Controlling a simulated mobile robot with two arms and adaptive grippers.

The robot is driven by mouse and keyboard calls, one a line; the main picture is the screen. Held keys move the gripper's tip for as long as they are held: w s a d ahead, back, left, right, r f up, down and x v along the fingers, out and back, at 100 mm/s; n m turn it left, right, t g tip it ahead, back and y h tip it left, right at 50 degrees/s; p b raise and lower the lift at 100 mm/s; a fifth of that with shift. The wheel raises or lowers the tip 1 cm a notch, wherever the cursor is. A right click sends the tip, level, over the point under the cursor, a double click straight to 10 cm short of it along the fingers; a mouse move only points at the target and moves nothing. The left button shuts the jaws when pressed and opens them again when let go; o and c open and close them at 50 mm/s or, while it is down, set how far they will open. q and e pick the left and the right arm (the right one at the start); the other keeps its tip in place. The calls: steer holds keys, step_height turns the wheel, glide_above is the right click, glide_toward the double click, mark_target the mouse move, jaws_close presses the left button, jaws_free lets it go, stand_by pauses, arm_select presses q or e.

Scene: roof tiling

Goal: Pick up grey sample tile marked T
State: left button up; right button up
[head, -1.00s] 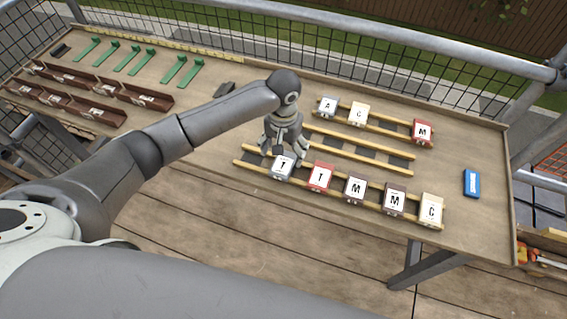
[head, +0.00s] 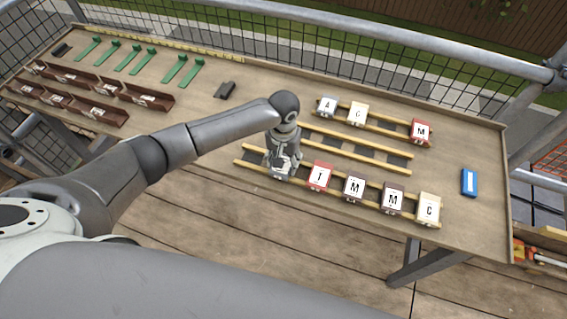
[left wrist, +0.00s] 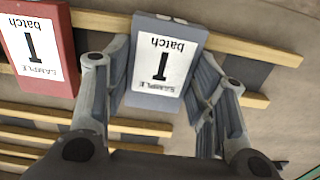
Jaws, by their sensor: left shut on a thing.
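The grey sample tile marked T (left wrist: 167,62) stands at the left end of the front wooden rack (head: 247,161). My left gripper (head: 281,168) is over it, and in the head view the gripper hides most of the tile. In the left wrist view my left gripper (left wrist: 165,85) has one finger on each side of the grey tile and is shut on it. The tile still appears to be at the rack rails; I cannot tell whether it is lifted. My right gripper is not in view.
A red T tile (head: 319,176) stands just right of the grey one, also in the left wrist view (left wrist: 38,45). Farther right are M tiles (head: 354,188) and a cream C tile (head: 428,209). The middle rack (head: 350,147) is empty. A blue block (head: 469,183) lies right.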

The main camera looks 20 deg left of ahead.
arm_select(q)
steer(key=shift+c, duration=1.1)
